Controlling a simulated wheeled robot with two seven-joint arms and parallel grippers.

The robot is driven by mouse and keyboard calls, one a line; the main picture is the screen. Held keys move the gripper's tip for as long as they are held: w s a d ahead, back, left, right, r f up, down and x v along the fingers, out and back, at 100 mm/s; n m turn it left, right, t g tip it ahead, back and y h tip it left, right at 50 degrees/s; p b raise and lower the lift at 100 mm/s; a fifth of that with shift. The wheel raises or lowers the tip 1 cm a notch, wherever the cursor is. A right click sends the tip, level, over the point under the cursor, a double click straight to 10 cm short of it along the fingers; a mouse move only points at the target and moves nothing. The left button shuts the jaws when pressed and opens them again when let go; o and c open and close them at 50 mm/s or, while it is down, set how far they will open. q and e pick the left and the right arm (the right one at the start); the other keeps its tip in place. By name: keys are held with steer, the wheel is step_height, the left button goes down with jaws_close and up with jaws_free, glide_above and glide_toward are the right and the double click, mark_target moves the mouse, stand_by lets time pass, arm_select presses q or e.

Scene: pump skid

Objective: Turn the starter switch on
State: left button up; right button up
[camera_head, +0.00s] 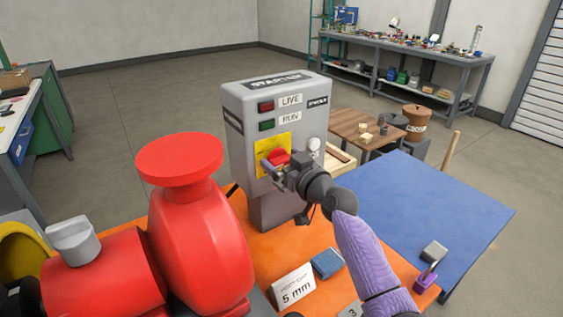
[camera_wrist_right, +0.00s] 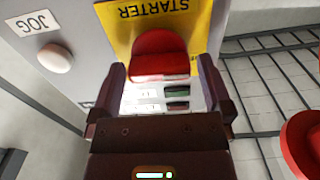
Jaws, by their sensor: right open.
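The grey starter box (camera_head: 249,128) stands upright on the orange surface, with LIVE and RUN labels on its front. Its red switch (camera_head: 277,157) sits on a yellow plate (camera_head: 262,143). My right gripper (camera_head: 270,170) is open at the front of the box, close to the switch, and partly covers it in the head view. In the right wrist view, the red switch (camera_wrist_right: 159,55) lies between the two open fingers (camera_wrist_right: 160,85), under the upside-down word STARTER on the yellow plate (camera_wrist_right: 120,25). I cannot tell whether the fingers touch it. My left gripper is not in view.
A red pump body (camera_head: 200,240) with a round red top stands left of the box. A white JOG button (camera_wrist_right: 55,58) is beside the switch plate. A "5 mm" card (camera_head: 293,287) and a blue block (camera_head: 327,263) lie in front. The blue tabletop (camera_head: 430,210) is mostly clear.

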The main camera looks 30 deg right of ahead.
steer(key=shift+w, duration=0.3)
steer(key=c, duration=1.1)
